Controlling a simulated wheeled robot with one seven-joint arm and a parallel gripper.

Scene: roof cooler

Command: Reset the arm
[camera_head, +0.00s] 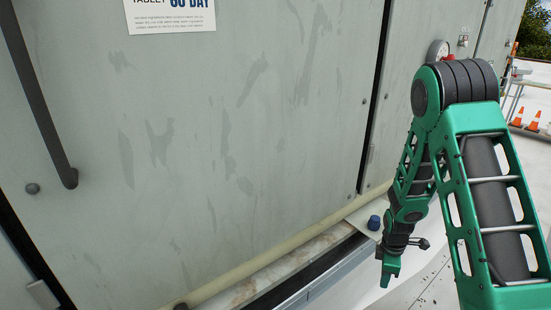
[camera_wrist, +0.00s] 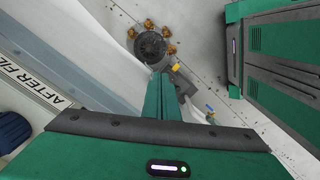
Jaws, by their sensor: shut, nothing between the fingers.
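My gripper (camera_head: 389,274) hangs at the end of my green arm at the right of the head view. It points down beside the foot of the large grey cabinet (camera_head: 210,140). In the wrist view my gripper (camera_wrist: 162,85) shows with its green fingers together and nothing between them. My arm is bent, with its elbow high and its forearm hanging down. My gripper appears apart from the cabinet and touches nothing that I can see.
A dark blue knob or cap (camera_head: 374,222) sits on a pale ledge at the cabinet's foot, left of my gripper. A round dark drain-like fitting (camera_wrist: 151,46) lies on the floor. A dark handle (camera_head: 40,100) is on the cabinet door. Orange cones (camera_head: 533,120) stand far right.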

